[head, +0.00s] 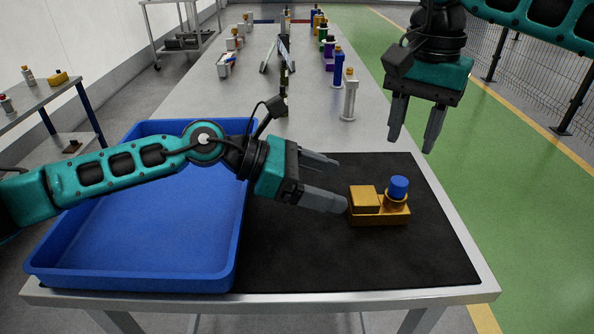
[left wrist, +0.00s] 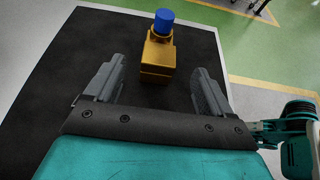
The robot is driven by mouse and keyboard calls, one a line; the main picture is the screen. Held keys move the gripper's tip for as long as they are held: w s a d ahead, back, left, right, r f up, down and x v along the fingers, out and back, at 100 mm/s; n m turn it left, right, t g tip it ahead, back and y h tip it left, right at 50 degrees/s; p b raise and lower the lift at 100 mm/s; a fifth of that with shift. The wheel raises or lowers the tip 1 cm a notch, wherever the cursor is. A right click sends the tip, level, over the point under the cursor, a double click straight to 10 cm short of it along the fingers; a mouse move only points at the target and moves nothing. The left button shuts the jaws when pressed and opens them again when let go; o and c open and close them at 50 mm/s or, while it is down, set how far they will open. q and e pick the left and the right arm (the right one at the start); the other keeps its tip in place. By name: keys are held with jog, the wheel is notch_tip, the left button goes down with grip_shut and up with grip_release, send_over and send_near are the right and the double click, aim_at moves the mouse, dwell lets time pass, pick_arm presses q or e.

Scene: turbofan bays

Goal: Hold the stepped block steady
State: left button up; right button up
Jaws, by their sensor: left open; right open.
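The stepped block (head: 378,217) is orange-yellow and rests on the black mat (head: 320,262) at the right. Its taller step is on the left, and a blue cylinder (head: 398,186) stands upright in a round collar on its right end. My left gripper (head: 342,184) is open, its fingers pointing right, just left of the block. In the left wrist view the block (left wrist: 157,60) lies ahead, between the lines of the two open fingers (left wrist: 158,82), with no finger seen gripping it. My right gripper (head: 411,142) is open and empty, pointing down above the table's right edge.
A large empty blue tray (head: 140,245) fills the table's left side, under my left arm. Several bottles and fittings, including a silver one (head: 349,98) and a blue one (head: 338,68), stand farther back. A side shelf (head: 40,98) is at the left.

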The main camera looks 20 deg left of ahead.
aim_at(365, 194)
pick_arm(q)
jog(key=x, duration=0.6)
